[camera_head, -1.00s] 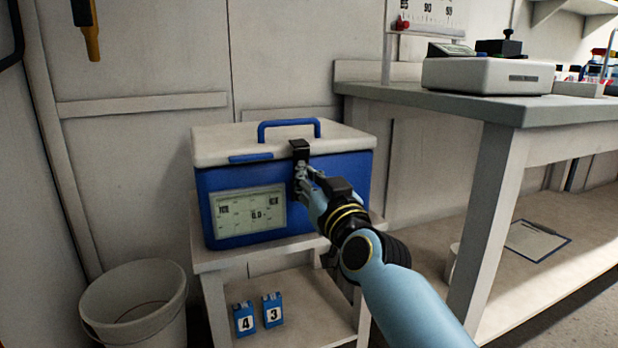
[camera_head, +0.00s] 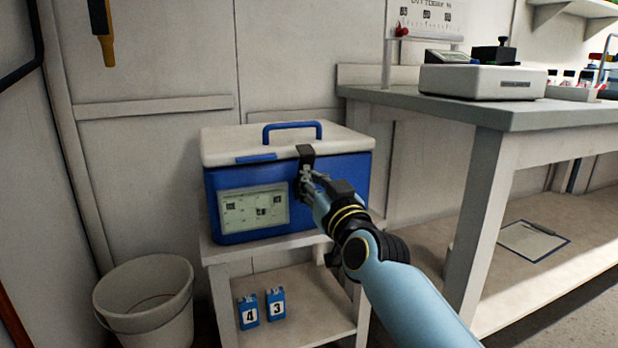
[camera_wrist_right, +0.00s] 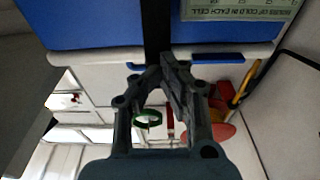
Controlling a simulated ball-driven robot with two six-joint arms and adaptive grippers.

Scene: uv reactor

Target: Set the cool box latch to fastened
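The cool box (camera_head: 228,186) is blue with a white lid, which lies closed. Its black latch (camera_head: 306,152) is at the lid's front edge, and a dark strip runs down the blue front below it. My right gripper (camera_head: 306,178) is at the latch, in front of the box. In the right wrist view, the dark latch strip (camera_wrist_right: 156,28) crosses the blue front, and the gripper's fingertips (camera_wrist_right: 158,70) come together at its end by the lid. The fingers look shut, with nothing clearly between them. Exact contact with the latch is unclear. My left gripper is out of view.
The box stands on a small white stand (camera_head: 226,254) with blue number blocks (camera_head: 262,307) on its lower shelf. A white bin (camera_head: 146,305) stands at left. A workbench (camera_head: 480,112) with a scale (camera_head: 482,80) is at right. The wall is close behind.

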